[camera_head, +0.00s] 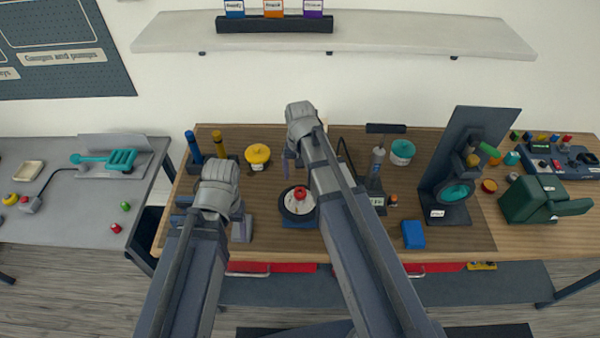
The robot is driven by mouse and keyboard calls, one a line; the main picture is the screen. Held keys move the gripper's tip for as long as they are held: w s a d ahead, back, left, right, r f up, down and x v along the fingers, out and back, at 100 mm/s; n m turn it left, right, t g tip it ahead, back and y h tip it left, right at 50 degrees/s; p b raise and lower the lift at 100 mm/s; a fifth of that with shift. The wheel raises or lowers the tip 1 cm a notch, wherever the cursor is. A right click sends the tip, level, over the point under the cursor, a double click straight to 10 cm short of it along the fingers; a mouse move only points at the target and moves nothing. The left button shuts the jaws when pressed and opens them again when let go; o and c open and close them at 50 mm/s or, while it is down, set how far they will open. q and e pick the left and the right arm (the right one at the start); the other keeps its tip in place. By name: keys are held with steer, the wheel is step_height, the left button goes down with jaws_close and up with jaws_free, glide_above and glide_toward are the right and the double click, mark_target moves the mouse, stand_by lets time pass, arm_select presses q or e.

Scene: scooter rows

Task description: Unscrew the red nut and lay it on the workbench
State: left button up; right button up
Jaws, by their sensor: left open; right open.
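A red piece that looks like the red nut (300,193) sits at the centre of a round white disc with a dark rim (299,209). The disc is on a blue base on the wooden workbench (270,233), near the middle. My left gripper (239,212) is left of the disc, apart from it, and mostly hidden behind its own wrist. My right gripper (289,161) is above and behind the disc, apart from the red piece, and partly hidden by its arm. Both are open, and I see nothing held. The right arm covers the bench just right of the disc.
A dark upright panel with a teal wheel (454,192), a teal-lidded pot (402,152) and a blue block (413,234) are to the right. Bare wood lies along the front right.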

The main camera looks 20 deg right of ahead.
mark_target(300, 193)
steer(key=shift+m, duration=0.4)
steer(key=shift+f, duration=0.1)
step_height(300, 193, down, 8)
steer(key=b, duration=0.8)
steer(key=shift+r, duration=0.2)
steer(key=shift+c, duration=0.3)
